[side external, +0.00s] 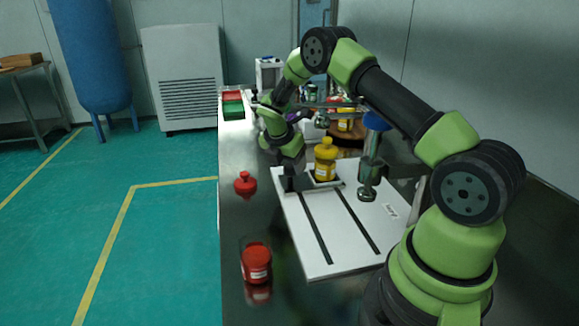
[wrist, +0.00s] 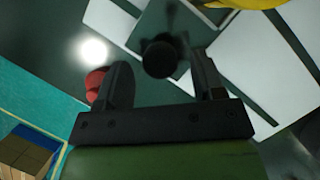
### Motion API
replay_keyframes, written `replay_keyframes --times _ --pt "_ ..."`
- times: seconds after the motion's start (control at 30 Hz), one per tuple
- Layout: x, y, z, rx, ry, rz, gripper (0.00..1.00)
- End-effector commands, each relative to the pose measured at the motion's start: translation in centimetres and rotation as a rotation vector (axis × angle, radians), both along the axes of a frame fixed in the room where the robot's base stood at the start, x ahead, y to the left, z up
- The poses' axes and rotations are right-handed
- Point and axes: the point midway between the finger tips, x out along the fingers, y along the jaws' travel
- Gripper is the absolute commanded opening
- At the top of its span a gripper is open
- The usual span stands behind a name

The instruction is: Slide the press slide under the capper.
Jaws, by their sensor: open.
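The press slide (side external: 336,183) is a dark plate on a white base board (side external: 322,222) with two black rails. A yellow bottle (side external: 325,160) stands upright on it; its edge shows at the top of the wrist view (wrist: 256,3). The capper (side external: 367,180), a metal press head with a blue top, stands to the right of the bottle, and the bottle is not beneath it. My gripper (side external: 291,172) is low at the slide's left end. In the wrist view its open fingers stand either side of a round black knob (wrist: 160,57); contact cannot be told.
Red and green trays (side external: 232,106) and other bottles are farther back. The left table strip is mostly clear.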

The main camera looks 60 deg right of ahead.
Motion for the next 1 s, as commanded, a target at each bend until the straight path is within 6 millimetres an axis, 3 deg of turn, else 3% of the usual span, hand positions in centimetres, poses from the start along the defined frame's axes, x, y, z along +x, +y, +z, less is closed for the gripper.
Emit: replay_keyframes --times 0.13,0.43,0.47,0.73,1.0 --pt "0.0 -0.5 -1.2 0.0 0.0 0.0 0.63" --pt "0.0 -0.6 -1.5 0.0 -0.002 -0.001 0.63" --pt "0.0 -0.6 -1.5 0.0 -0.002 -0.001 0.6" --pt "0.0 -0.6 -1.5 0.0 -0.002 -0.001 0.0" --pt "0.9 -1.5 -1.5 -0.006 -0.004 -0.006 0.0"
